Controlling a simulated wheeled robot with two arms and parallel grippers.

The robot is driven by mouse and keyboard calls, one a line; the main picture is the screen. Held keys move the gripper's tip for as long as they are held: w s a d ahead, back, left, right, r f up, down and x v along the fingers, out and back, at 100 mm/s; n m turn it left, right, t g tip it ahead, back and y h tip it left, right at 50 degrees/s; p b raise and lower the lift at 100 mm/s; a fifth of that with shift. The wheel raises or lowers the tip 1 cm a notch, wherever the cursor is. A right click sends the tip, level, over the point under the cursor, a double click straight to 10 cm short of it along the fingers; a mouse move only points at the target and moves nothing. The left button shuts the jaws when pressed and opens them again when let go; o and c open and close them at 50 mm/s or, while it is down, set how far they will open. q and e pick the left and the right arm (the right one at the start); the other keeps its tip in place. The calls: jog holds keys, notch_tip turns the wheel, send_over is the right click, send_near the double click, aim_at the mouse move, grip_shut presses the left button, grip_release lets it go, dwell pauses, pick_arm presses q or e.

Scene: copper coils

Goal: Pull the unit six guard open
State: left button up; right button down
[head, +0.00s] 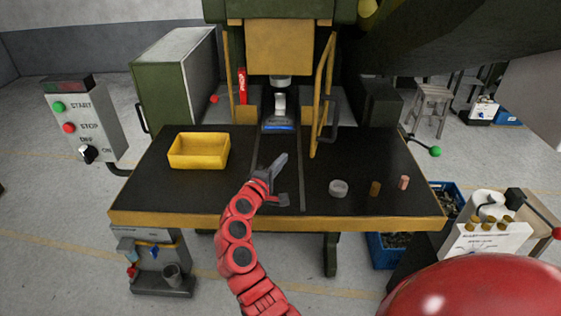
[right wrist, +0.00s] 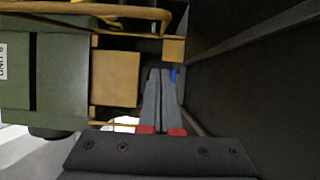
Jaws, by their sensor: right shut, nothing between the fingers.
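The unit six guard (head: 325,90) is a yellow frame on the right side of the press opening. It stands swung out toward me, seen nearly edge-on, with a dark handle (head: 333,118) on its right. Yellow bars (right wrist: 105,9), apparently the guard's, cross the top of the right wrist view. My right gripper (head: 281,163) is over the middle of the table, left of and nearer than the guard, apart from it. Its grey fingers (right wrist: 161,75) are shut and empty. My left gripper is not in view.
The press (head: 285,10) stands behind the black table (head: 220,195). A yellow bin (head: 198,152) sits at left. A grey ring (head: 339,188), a brass piece (head: 375,188) and a copper piece (head: 404,183) stand at right. A control box (head: 85,120) is left of the table.

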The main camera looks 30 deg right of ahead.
jog(key=d+p, duration=0.4)
jog(key=d, duration=0.3)
jog(key=shift+w+d, duration=0.1)
jog(key=shift+d, duration=0.25)
jog(key=shift+f, duration=0.1)
jog(key=s+d+p, duration=0.1)
jog(key=s+d, duration=0.3)
jog(key=d, duration=0.1)
jog(key=shift+s, duration=0.35)
jog(key=shift+w+a, duration=0.1)
jog(key=shift+w, duration=0.05)
